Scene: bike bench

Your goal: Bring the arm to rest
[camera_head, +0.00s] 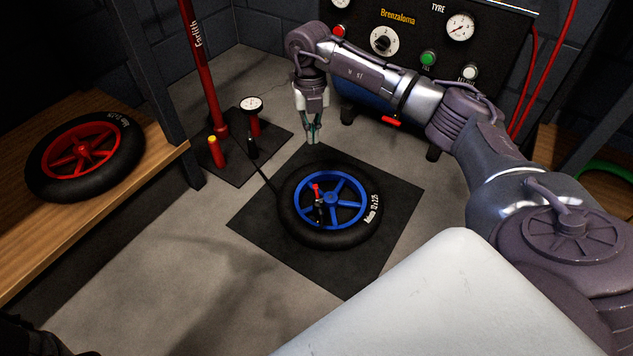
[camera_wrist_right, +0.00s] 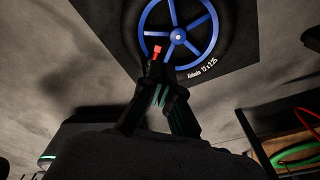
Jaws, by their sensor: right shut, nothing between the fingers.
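My right arm reaches in from the right in the head view. Its gripper (camera_head: 313,138) hangs fingers down above the far edge of the black mat (camera_head: 395,195). It is shut and empty, apart from the wheel. In the right wrist view the closed fingertips (camera_wrist_right: 161,90) show in front of the wheel. The blue-spoked wheel (camera_head: 337,238) with a black tyre lies flat on the mat. A small red and black piece (camera_head: 317,192) sits at its spokes, and a thin dark hose runs from there to the pump. My left gripper is not in view.
A red floor pump (camera_head: 203,75) with a gauge (camera_head: 251,103) stands on a dark base at the back left. A red-spoked wheel (camera_head: 84,154) lies on the wooden bench (camera_head: 150,155) at left. A compressor panel (camera_head: 490,45) stands behind my arm. The front floor is clear.

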